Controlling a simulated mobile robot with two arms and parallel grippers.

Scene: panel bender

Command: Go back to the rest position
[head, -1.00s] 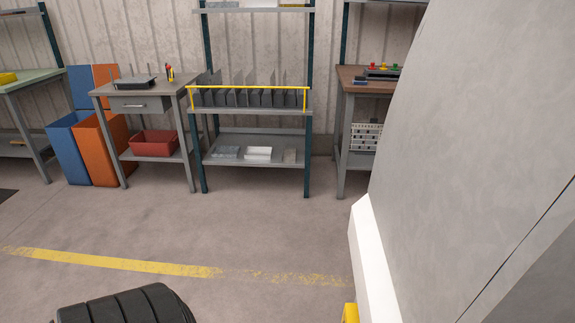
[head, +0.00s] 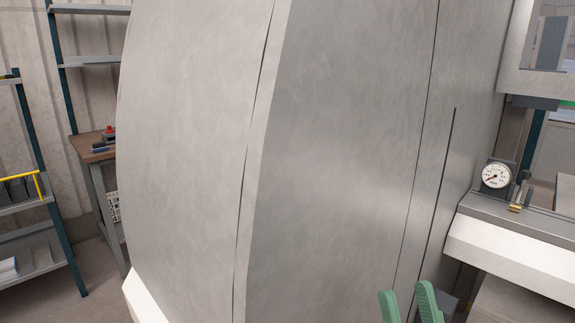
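My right gripper (head: 407,297) shows at the bottom edge of the head view, right of the middle. Its two green fingers stand upright and apart, with only the grey machine side seen in the gap. It is open and looks empty. Its wrist and arm are cut off by the lower edge. My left gripper is not in view.
The large grey machine housing (head: 340,150) fills the middle, close in front. A ledge (head: 515,215) with a pressure gauge (head: 496,177) juts out at right. A shelf rack (head: 40,205) and a brown-topped bench (head: 92,146) stand at left, with some bare floor.

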